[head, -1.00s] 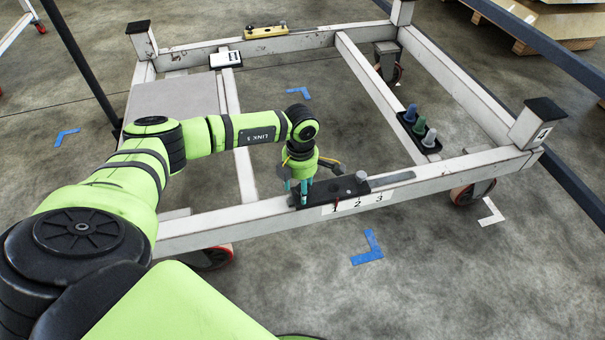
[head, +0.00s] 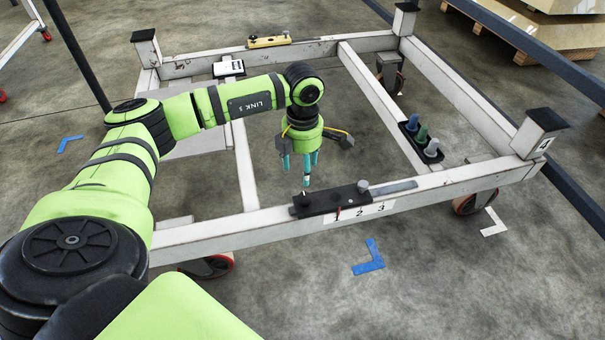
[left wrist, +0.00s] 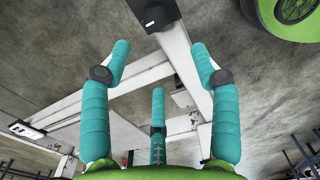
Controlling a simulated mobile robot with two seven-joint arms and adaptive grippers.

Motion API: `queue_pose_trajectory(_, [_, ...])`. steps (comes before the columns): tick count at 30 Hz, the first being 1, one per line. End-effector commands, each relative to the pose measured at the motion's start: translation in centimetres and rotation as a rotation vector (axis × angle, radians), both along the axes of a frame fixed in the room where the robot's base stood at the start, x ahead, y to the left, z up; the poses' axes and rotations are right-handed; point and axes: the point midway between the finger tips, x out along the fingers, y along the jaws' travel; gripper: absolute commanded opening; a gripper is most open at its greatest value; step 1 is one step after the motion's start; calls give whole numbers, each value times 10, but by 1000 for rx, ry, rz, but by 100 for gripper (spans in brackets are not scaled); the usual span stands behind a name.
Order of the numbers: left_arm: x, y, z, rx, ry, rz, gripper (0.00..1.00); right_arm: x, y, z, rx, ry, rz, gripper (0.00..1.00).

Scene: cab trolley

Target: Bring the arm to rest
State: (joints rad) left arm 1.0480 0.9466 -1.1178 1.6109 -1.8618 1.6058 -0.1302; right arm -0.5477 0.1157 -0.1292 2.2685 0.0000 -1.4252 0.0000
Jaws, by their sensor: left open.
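My left gripper (head: 303,168) hangs with its teal fingers pointing down, above and apart from the near beam of the white trolley frame (head: 228,228). It is open and empty. In the left wrist view the three teal fingers (left wrist: 158,76) are spread, with nothing between them. A white label numbered 1, 2, 3 is on the beam's front. My right gripper is not in view.
A black tray (head: 440,158) with blue, green and pale pegs sits on the right cross beam. A yellow level-like bar (head: 269,41) and a white card (head: 228,68) lie on the far side. A black-capped corner post (head: 540,134) stands at right.

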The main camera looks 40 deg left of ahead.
Motion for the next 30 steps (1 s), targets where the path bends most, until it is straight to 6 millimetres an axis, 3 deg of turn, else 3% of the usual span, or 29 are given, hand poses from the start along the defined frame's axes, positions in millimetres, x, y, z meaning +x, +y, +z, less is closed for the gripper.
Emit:
queue_pose_trajectory(18, [0, 0, 6, 1, 1, 0, 62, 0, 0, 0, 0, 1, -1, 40])
queue_pose_trajectory(21, [0, -8, 4, -23, -4, -7, 62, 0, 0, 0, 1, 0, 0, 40])
queue_pose_trajectory(23, [0, -24, -1, -73, -10, -18, 62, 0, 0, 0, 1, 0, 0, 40])
queue_pose_trajectory(26, [-2, -73, -10, -233, -32, -42, 62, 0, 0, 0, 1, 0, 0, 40])
queue_pose_trajectory(30, [-12, -176, -7, -604, -68, -34, 62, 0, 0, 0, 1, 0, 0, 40])
